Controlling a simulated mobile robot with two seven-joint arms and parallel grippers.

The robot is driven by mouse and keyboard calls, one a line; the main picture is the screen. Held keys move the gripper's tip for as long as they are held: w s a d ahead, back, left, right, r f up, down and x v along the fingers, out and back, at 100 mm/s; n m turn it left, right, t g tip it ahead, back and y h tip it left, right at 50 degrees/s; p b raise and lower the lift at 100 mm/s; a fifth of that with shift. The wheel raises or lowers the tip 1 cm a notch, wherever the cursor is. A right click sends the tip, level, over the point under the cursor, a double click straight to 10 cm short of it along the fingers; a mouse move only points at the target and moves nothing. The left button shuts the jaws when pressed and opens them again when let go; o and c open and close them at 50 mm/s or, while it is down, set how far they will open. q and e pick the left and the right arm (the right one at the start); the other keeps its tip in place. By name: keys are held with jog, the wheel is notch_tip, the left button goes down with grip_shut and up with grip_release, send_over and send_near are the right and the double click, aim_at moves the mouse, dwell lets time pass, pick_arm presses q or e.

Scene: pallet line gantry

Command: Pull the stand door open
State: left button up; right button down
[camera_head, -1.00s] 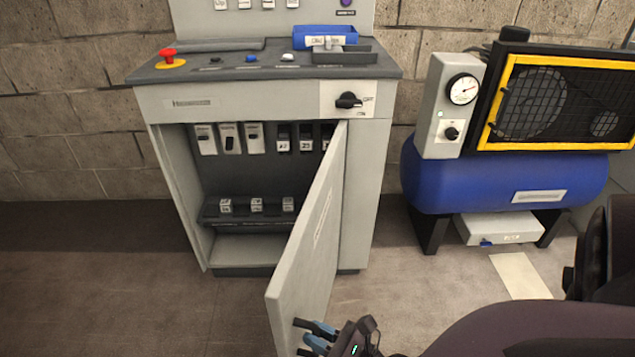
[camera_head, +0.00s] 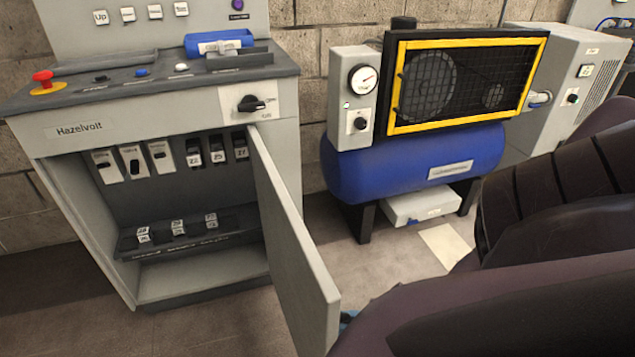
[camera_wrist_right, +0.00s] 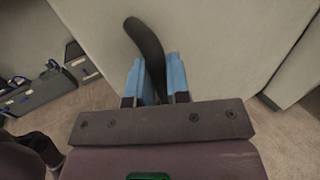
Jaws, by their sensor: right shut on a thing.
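The stand door (camera_head: 296,255) stands wide open, hinged at the right side of the grey stand (camera_head: 160,112) and swung out toward me. The stand's inside shows, with several switches above and a row of small blocks below. In the right wrist view the door's pale face (camera_wrist_right: 215,50) fills the middle. My right gripper (camera_wrist_right: 155,75) is shut on the dark curved door handle (camera_wrist_right: 143,38), its blue fingers on either side of it. In the head view my right arm hides the handle, and only a bit of blue finger shows by the door's edge. My left gripper is not in view.
A blue compressor (camera_head: 420,165) with a yellow-framed grille stands right of the door. A grey cabinet (camera_head: 565,85) is behind it. A blue tray (camera_head: 218,42) and a red button (camera_head: 43,77) are on the stand's top. Floor left of the door is clear.

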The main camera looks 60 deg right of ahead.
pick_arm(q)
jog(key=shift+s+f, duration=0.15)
pick_arm(e)
jog(key=shift+s+d+r, duration=0.1)
jog(key=shift+s+d, duration=0.35)
jog(key=shift+d, duration=0.45)
jog(key=shift+s+d+f, duration=0.1)
jog(key=shift+s+d, duration=0.35)
jog(key=shift+d, duration=0.4)
jog(key=shift+s+d+r, duration=0.1)
jog(key=shift+s+d, duration=0.35)
jog(key=shift+d, duration=0.45)
jog(key=c, duration=1.1)
grip_release()
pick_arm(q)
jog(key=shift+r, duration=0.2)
pick_arm(e)
jog(key=shift+s+a, duration=0.1)
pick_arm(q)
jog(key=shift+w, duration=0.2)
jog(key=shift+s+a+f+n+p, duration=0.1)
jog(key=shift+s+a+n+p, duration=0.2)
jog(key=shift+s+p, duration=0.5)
pick_arm(e)
jog(key=v, duration=1)
jog(key=shift+s+d, duration=0.25)
jog(key=shift+s, duration=0.1)
